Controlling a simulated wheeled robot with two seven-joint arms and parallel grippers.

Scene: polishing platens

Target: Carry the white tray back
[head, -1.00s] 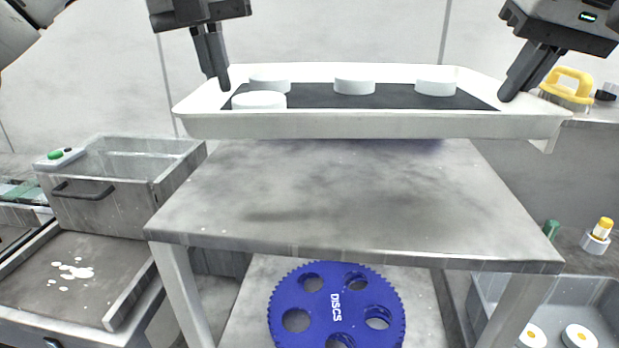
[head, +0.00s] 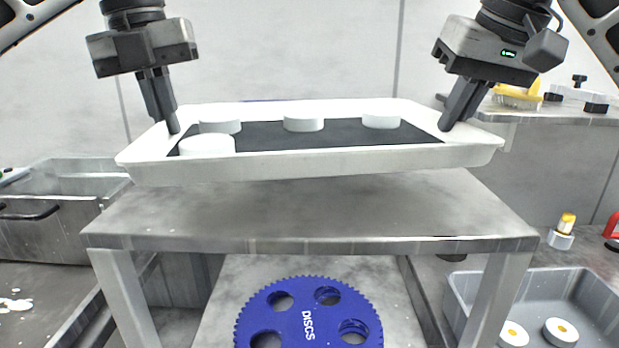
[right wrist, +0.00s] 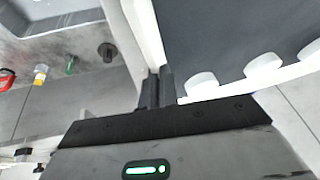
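The white tray (head: 320,163) has a dark mat (head: 270,136) inside, with several white discs (head: 303,122) standing on it. The tray is raised above the grey metal table, its right end slightly higher in the head view. My left gripper (head: 172,129) is at the tray's left side wall, fingers close together on it. My right gripper (head: 447,127) is at the right side wall. In the right wrist view, the right fingers (right wrist: 158,88) close around the tray's rim (right wrist: 145,30). The left fingers' exact contact is hard to see.
The table (head: 310,215) has a clear top under the tray. A blue toothed disc marked "DISCS" (head: 295,320) sits on its lower shelf. A grey bin (head: 590,290) with white pucks is at right, a metal basin (head: 50,225) at left, and a ledge with a yellow handle (head: 518,97) behind right.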

